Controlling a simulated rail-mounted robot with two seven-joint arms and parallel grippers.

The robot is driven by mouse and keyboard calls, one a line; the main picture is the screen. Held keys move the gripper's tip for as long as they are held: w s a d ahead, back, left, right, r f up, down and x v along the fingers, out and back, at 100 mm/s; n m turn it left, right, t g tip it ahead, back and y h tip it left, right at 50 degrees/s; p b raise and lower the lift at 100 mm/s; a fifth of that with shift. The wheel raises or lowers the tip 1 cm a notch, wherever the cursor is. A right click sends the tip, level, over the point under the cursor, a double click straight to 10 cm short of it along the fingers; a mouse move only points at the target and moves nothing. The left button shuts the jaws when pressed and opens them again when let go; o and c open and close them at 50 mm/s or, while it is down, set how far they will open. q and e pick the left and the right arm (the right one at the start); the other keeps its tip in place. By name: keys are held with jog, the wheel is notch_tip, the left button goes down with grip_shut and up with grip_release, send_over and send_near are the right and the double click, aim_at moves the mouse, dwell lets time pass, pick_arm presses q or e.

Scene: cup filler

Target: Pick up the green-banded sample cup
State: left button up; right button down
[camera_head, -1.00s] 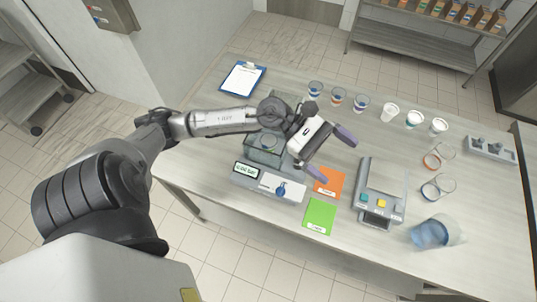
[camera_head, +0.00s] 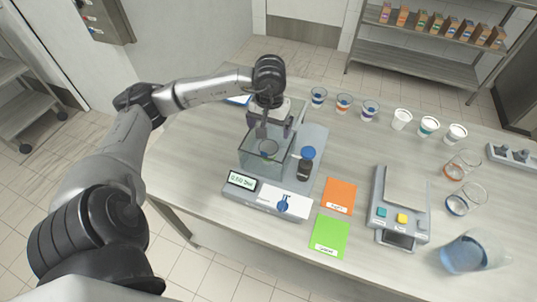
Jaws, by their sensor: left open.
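A small cup (camera_head: 268,149) is inside the clear glass chamber (camera_head: 252,160) of the weighing machine; I cannot make out its band colour. My left gripper (camera_head: 274,128) is open, pointing down at the top of this chamber, above the cup and apart from it as far as I can see. A white cup with a teal-green band (camera_head: 428,126) stands in the row at the back right, well away from the gripper. My right gripper is not in view.
A dark bottle with a blue cap (camera_head: 306,163) stands right of the chamber. Several other cups (camera_head: 343,103) line the back. An orange card (camera_head: 340,196), a green card (camera_head: 329,236), a button device (camera_head: 402,200) and a blue-liquid jug (camera_head: 470,254) occupy the right side.

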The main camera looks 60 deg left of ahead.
aim_at(268, 147)
pick_arm(q)
notch_tip(268, 147, down, 4)
jog(key=shift+f, duration=0.15)
jog(key=f, duration=0.3)
jog(key=f+b, duration=0.1)
jog(key=shift+s+d+f, duration=0.25)
jog(key=shift+s+f, duration=0.05)
jog(key=shift+f, duration=0.3)
jog(key=shift+c, duration=0.4)
jog(key=c, duration=1)
